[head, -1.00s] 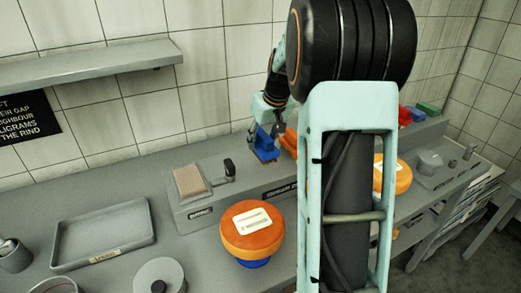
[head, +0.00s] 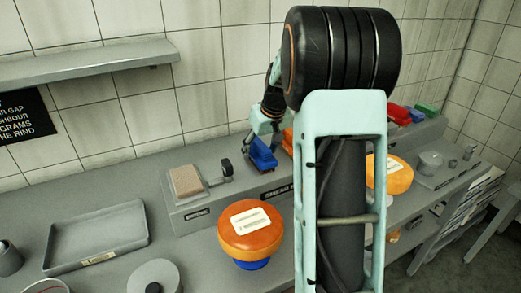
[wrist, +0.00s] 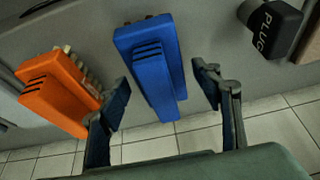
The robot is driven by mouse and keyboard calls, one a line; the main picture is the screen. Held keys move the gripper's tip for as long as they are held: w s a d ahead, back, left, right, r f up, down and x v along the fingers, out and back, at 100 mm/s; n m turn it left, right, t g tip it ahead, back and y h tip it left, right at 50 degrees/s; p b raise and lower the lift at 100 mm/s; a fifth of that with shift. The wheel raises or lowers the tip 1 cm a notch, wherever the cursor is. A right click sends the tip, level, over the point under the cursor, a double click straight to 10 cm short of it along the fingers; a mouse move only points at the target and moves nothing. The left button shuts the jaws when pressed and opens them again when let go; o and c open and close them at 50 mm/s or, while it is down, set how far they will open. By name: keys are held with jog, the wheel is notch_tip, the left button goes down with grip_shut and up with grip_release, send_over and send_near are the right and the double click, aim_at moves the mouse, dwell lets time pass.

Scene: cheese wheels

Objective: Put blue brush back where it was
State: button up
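The blue brush (head: 262,154) is at the raised grey ledge behind the counter, left of the orange brush (head: 288,139). In the wrist view the blue brush (wrist: 150,65) lies between my two fingers, with a visible gap on each side. My gripper (wrist: 163,100) is open around it. The orange brush (wrist: 60,93) is beside it on the left, outside the left finger, with bristles showing. In the head view my gripper (head: 264,135) is just above the blue brush, and its fingertips are too small to make out.
A black block marked PLUG (wrist: 270,25) is right of the brush. An orange cheese wheel (head: 250,228) stands on a blue base in front of the ledge. A grey tray (head: 97,237) is at left. Red (head: 399,114) and green (head: 426,110) items sit farther right. The tiled wall is close behind.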

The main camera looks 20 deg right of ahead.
jog(key=shift+r, duration=0.15)
jog(key=shift+r, duration=0.25)
jog(key=v, duration=1.1)
jog(key=shift+s+r, duration=0.25)
